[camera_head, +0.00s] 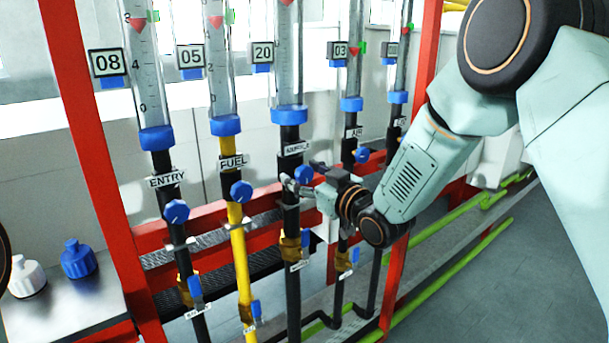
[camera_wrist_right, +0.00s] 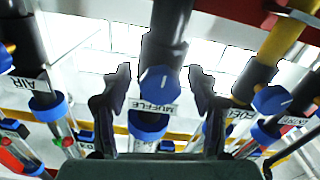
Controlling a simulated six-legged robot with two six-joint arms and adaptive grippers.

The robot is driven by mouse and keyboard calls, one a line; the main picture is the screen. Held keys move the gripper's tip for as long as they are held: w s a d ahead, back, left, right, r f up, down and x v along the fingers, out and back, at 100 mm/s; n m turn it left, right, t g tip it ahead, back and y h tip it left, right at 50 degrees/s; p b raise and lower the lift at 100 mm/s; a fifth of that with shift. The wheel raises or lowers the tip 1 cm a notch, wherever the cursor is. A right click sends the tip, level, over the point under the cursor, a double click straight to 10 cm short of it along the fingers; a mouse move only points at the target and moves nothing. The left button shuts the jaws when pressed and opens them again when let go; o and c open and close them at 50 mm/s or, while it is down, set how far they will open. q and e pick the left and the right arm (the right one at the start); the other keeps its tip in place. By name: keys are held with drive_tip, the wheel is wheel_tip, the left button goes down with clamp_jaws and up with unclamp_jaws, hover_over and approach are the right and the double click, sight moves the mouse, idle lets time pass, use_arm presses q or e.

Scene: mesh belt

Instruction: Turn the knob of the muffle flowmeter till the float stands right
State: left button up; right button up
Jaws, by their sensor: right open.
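The muffle flowmeter (camera_head: 289,60) is the middle clear tube, with a number plate (camera_head: 263,52) reading 20. A red float (camera_head: 286,2) shows at the top edge of the head view, partly cut off. Its blue knob (camera_head: 303,174) is on the black pipe below the MUFFLE label (camera_head: 297,148). My right gripper (camera_head: 305,187) is open at this knob. In the right wrist view the knob (camera_wrist_right: 159,80) lies between the two spread fingers (camera_wrist_right: 160,84), with gaps on both sides. My left gripper is not in view.
The ENTRY (camera_head: 166,180) and FUEL (camera_head: 233,162) flowmeters stand left of muffle, AIR (camera_head: 353,132) to the right, each with a blue knob. Red frame posts (camera_head: 92,150) flank them. A blue bottle (camera_head: 78,260) and a white one (camera_head: 27,278) stand at lower left.

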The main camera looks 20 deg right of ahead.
drive_tip(key=c, duration=1.2)
drive_tip(key=shift+n, duration=0.3)
drive_tip(key=o, duration=1.2)
drive_tip(key=shift+s, duration=0.1)
